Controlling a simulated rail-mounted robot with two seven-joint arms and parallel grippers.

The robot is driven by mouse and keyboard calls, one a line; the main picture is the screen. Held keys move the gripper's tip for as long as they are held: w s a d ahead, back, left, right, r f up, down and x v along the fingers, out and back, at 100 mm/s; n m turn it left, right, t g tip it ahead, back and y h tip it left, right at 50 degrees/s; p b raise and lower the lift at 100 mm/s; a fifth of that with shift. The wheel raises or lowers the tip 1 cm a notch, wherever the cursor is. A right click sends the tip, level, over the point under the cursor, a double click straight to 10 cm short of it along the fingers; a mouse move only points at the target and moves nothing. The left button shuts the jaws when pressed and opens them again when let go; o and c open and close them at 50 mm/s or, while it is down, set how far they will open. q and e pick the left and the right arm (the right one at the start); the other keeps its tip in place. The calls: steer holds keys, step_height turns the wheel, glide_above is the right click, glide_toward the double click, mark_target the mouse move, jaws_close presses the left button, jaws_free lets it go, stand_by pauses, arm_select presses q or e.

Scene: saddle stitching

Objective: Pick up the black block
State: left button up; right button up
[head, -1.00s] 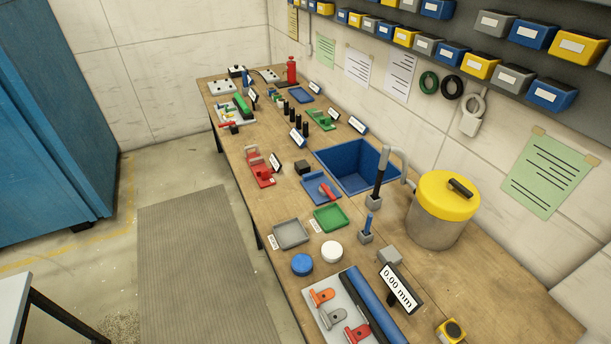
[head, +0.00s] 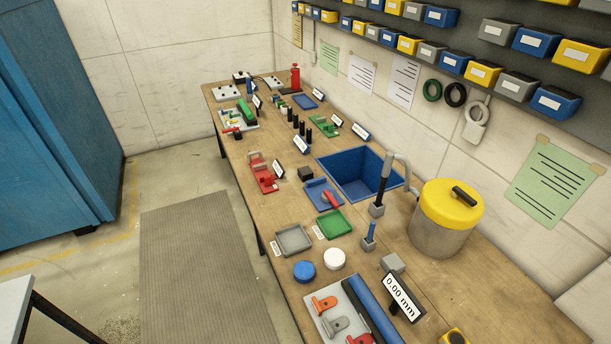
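A small black block (head: 305,174) sits on the wooden workbench (head: 350,285), around the middle of its length in the head view. It stands between the red clamp-like fixture (head: 263,174) on its left and the blue open bin (head: 362,185) on its right. A blue tray with a red-handled tool (head: 322,195) lies just in front of it. The block's top and near sides show, and nothing covers it. Neither of my grippers shows in the head view.
Several black upright cylinders (head: 301,127) and a small sign (head: 301,144) stand behind the block. Grey (head: 292,240) and green (head: 334,224) trays lie nearer. A yellow-lidded canister (head: 446,217) stands at right.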

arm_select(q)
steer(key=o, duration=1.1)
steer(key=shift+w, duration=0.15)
